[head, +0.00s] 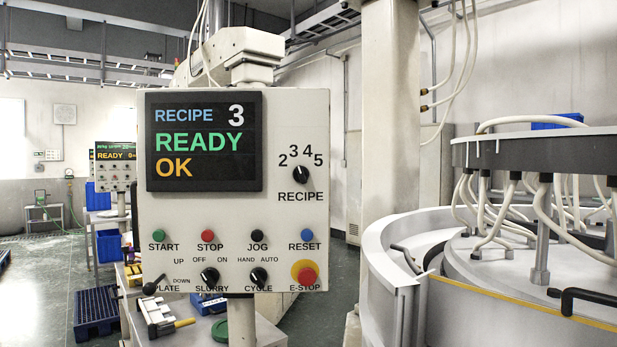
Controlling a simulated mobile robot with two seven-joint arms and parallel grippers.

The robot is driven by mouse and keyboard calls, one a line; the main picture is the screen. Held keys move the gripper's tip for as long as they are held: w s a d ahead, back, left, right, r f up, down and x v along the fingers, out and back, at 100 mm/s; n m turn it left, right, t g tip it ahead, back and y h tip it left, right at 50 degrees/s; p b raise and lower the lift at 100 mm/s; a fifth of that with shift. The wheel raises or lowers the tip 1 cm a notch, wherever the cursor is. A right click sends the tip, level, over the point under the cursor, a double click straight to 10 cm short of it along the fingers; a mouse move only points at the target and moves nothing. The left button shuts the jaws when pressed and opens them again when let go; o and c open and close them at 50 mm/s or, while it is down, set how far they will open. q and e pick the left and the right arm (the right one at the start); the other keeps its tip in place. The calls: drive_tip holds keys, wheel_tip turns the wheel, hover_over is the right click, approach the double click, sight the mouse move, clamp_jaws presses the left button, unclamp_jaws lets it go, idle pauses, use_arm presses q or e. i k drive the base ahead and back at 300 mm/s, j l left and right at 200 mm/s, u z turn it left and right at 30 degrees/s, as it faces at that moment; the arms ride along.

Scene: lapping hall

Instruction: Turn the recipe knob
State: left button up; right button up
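The recipe knob (299,178) is a small black rotary knob at the upper right of the cream control panel (285,218). The numbers 2, 3, 4 and 5 arc above it, and the word RECIPE stands below. A light mark on the knob is too small to read its direction surely. The dark display (204,141) reads RECIPE 3, READY, OK. Neither of my grippers is in view, and nothing covers the knob.
Below the knob sit coloured buttons, black selector knobs, a plate lever (154,285) and a red E-stop (305,273) on a yellow ring. A large round lapping machine (480,260) stands at right. A bench with tools (185,325) is below left. Space before the panel looks clear.

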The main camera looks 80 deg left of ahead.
sight(301, 175)
drive_tip(key=u, duration=2.65)
drive_tip(key=z, duration=1)
drive_tip(key=i+j+z, duration=0.35)
drive_tip(key=j+z, duration=0.2)
drive_tip(key=i+j, duration=0.1)
drive_tip(key=j, duration=0.35)
